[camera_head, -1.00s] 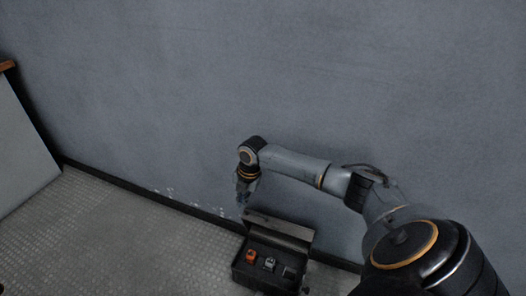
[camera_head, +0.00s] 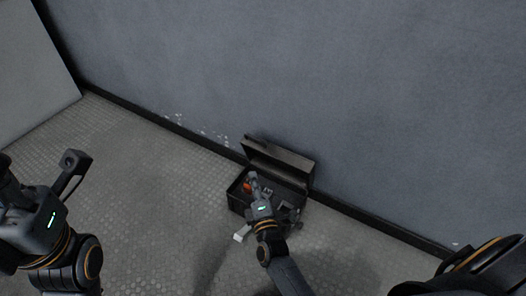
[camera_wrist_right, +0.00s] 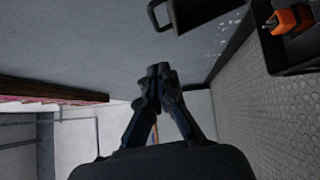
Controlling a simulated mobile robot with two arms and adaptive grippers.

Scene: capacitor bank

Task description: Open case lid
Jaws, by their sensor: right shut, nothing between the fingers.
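The dark case (camera_head: 237,205) stands on the floor against the wall. Its lid (camera_head: 285,158) is raised and leans back at the wall side, with a handle (camera_wrist_right: 164,22) showing in the wrist view. An orange item (camera_head: 247,186) lies inside; it also shows in the wrist view (camera_wrist_right: 286,21). My right gripper (camera_head: 253,177) appears over the case in the head view and hides part of its inside. Its fingertips (camera_wrist_right: 160,72) are together and empty, apart from the case in the wrist view. My left gripper (camera_head: 38,164) is far left of the case, fingers spread and empty.
The grey wall (camera_head: 300,70) rises right behind the case. A pale panel (camera_head: 30,75) stands at the upper left. The textured floor (camera_head: 150,190) between my left gripper and the case is clear. A small pale piece (camera_head: 240,237) shows near the case front.

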